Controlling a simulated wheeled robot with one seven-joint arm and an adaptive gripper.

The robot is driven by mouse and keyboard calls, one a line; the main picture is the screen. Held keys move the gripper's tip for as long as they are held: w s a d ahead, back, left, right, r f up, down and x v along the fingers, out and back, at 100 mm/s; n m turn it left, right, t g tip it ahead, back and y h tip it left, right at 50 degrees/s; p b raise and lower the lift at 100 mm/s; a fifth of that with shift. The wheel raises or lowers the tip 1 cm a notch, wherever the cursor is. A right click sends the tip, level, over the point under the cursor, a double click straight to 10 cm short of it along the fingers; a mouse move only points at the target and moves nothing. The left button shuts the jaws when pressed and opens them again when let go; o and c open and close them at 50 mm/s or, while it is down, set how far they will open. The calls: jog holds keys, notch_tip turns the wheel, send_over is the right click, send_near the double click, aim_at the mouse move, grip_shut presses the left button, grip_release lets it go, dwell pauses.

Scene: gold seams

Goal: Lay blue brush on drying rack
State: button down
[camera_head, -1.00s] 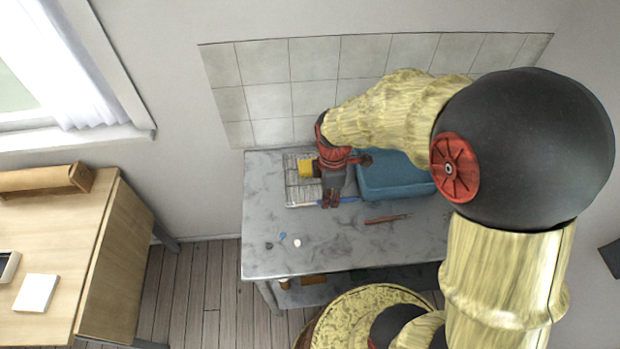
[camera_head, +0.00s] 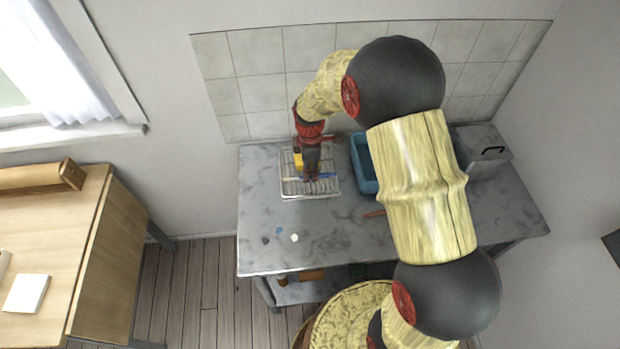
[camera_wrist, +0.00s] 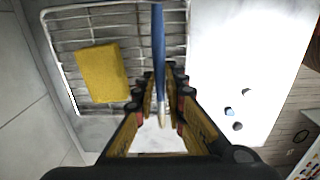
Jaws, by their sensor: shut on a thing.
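The blue brush (camera_head: 327,176) shows on both sides of my gripper (camera_head: 311,179) in the head view. My gripper is shut on it over the front part of the wire drying rack (camera_head: 331,189). In the wrist view the brush's blue handle (camera_wrist: 159,38) runs up between the fingertips (camera_wrist: 164,78), with its pale end toward the palm. The rack (camera_wrist: 62,72) lies below and to the left there. I cannot tell whether the brush touches the wires. A yellow sponge (camera_head: 298,162) sits on the rack's left part, beside my gripper.
A blue basin (camera_head: 362,168) stands right of the rack, partly behind my arm. A reddish-brown stick (camera_head: 374,213) lies nearer the front. Small blue (camera_head: 279,230) and white (camera_head: 295,238) bits lie front left. A grey box (camera_head: 484,152) stands at the back right.

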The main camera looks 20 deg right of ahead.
jog(key=shift+f, duration=1.35)
jog(key=shift+s+f+b, duration=0.1)
jog(key=shift+b, duration=0.2)
jog(key=c, duration=1.8)
grip_release()
jog(key=shift+c, duration=0.2)
